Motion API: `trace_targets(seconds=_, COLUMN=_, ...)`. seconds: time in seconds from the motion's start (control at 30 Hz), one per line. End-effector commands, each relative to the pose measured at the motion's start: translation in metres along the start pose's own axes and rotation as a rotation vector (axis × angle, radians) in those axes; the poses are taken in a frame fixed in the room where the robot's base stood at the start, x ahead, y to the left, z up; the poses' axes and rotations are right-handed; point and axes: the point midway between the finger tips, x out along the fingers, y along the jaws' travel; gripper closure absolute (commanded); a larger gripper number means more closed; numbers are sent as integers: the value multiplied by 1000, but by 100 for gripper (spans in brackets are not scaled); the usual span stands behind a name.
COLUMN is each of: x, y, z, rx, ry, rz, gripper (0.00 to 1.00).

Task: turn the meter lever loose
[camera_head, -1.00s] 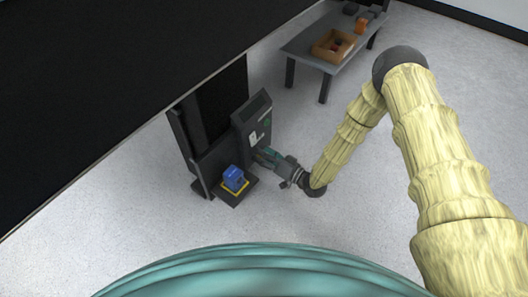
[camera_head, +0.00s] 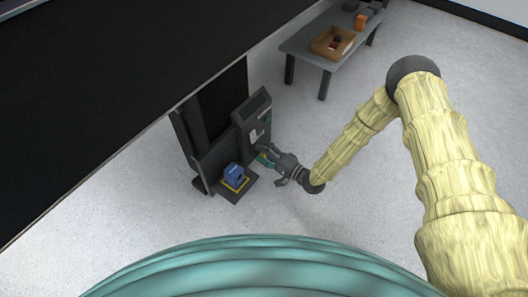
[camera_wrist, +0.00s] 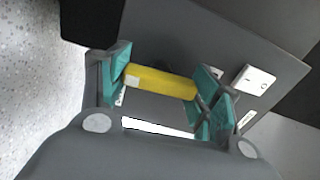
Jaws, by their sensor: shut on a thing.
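The meter lever is a yellow bar (camera_wrist: 160,82) with a pale patch near its left end, seen in the wrist view against the front of the dark grey meter housing (camera_wrist: 270,50). My gripper (camera_wrist: 158,84) is shut on the lever, with one teal-padded finger at each end of the bar. In the head view the meter (camera_head: 252,112) stands upright at the dark frame, and my gripper (camera_head: 265,155) reaches its lower front from the right. Labels below the bar are partly hidden by my fingers.
A white switch plate (camera_wrist: 253,86) sits right of the lever. A blue block (camera_head: 234,174) rests on a yellow-edged base (camera_head: 236,185) just left of my gripper. A grey table (camera_head: 312,52) with an open box (camera_head: 333,43) stands behind. The floor to the right is clear.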

Motion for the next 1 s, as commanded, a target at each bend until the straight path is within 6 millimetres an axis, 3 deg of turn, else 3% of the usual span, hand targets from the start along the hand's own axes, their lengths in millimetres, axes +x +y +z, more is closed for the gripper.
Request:
trace_targets(seconds=0.6, x=-1, y=1, z=2, rx=41, ry=-2, rz=2, gripper=60)
trace_targets(seconds=0.63, x=-1, y=1, z=2, rx=41, ry=-2, rz=2, gripper=31)
trace_targets(seconds=0.7, x=-1, y=1, z=2, rx=41, ry=-2, rz=2, gripper=18)
trace_targets(seconds=0.73, x=-1, y=1, z=2, rx=40, ry=-2, rz=2, gripper=14)
trace_targets(seconds=1.0, x=0, y=0, z=1, rx=39, ry=0, rz=1, gripper=14)
